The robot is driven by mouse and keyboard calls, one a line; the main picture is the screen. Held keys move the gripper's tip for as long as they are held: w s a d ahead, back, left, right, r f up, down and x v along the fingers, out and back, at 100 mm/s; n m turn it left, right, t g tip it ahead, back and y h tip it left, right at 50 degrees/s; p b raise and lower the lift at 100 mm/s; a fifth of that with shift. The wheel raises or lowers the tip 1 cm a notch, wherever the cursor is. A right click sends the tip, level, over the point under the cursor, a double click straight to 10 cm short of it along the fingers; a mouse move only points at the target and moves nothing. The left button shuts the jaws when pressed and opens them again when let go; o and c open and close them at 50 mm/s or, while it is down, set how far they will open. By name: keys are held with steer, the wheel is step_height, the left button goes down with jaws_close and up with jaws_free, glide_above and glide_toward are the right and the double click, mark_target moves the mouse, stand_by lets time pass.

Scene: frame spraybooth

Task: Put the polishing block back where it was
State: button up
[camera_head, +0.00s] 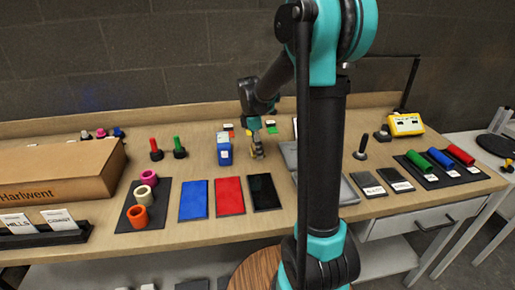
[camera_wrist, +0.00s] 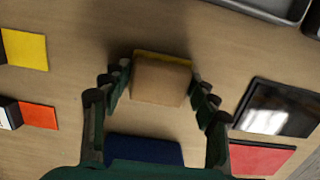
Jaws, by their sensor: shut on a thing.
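The polishing block appears as a tan block with a yellow edge (camera_wrist: 161,82) in the wrist view. It is between the two fingers of my gripper (camera_wrist: 158,100), which is shut on it. In the head view my gripper (camera_head: 257,146) points down over the middle of the bench, and the block (camera_head: 259,154) shows small at its tips. I cannot tell whether the block touches the bench top or is just above it. A blue box with a white label (camera_head: 224,149) stands just left of the gripper.
Blue (camera_head: 194,199), red (camera_head: 229,196) and black (camera_head: 264,191) mats lie in front of the gripper. A grey tray (camera_head: 341,189) lies to the right, partly behind my arm. Red (camera_head: 155,150) and green (camera_head: 179,148) upright tools stand left. A large carton (camera_head: 62,171) fills the far left.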

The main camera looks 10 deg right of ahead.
mark_target(254, 146)
steer(key=shift+f, duration=0.15)
steer(key=o, duration=1.3)
steer(key=r, duration=0.4)
steer(key=a+r, duration=0.1)
steer(key=r, duration=0.7)
steer(key=shift+a+r, duration=0.15)
steer(key=shift+a, duration=0.1)
